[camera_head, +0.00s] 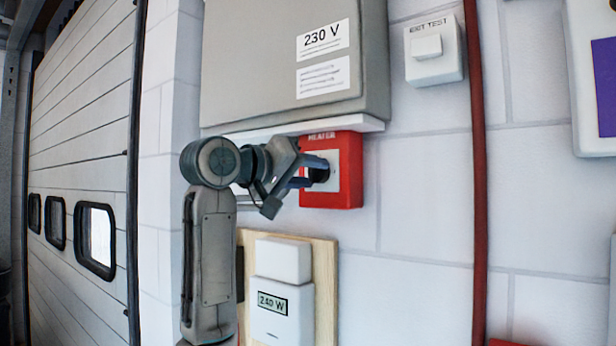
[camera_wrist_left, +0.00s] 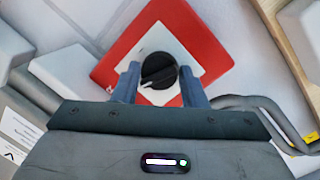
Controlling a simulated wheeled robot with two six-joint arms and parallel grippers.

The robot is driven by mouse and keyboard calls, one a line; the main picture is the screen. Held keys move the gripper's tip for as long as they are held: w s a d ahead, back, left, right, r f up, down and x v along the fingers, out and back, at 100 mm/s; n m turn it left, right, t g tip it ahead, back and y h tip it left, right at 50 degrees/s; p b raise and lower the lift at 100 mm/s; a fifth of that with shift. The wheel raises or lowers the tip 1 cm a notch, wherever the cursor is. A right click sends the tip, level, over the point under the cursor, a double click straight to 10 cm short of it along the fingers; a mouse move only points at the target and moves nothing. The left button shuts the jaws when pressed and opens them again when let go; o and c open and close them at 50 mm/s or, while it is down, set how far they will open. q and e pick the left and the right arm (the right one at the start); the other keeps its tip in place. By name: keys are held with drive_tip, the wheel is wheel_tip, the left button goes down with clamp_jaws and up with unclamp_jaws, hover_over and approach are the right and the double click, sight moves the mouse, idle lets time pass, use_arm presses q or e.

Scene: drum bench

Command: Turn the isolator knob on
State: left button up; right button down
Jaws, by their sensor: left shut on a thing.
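The isolator is a red wall box (camera_head: 345,203) with a white face and a black round knob (camera_head: 320,174). Lettering on its top edge appears to read HEATER. In the left wrist view the knob (camera_wrist_left: 158,69) shows a pale pointer mark toward its lower left. My left gripper (camera_head: 307,172) reaches the box from the left, and its two fingers are shut on the knob, one on each side. In the left wrist view the fingertips (camera_wrist_left: 158,80) flank it. In the head view the gripper hides part of the box's left side. My right gripper is not in view.
A grey 230 V cabinet (camera_head: 245,60) sits just above the isolator. A white 240 W unit (camera_head: 283,315) on a wooden board is below. An exit test switch (camera_head: 434,55) and a red vertical pipe (camera_head: 478,200) are to the right. The wall between is bare.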

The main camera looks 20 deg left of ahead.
use_arm(q)
drive_tip(key=m+b, duration=0.1)
drive_tip(key=m, duration=0.2)
drive_tip(key=m+y+b, duration=0.1)
drive_tip(key=m, duration=0.2)
drive_tip(key=shift+m, duration=0.3)
drive_tip(key=m+y+b, duration=0.1)
drive_tip(key=m, duration=0.2)
drive_tip(key=shift+r+m+y+b, duration=0.1)
drive_tip(key=shift+m+y+b, duration=0.5)
drive_tip(key=shift+m, duration=1)
drive_tip(key=o, duration=1)
drive_tip(key=shift+c, duration=0.2)
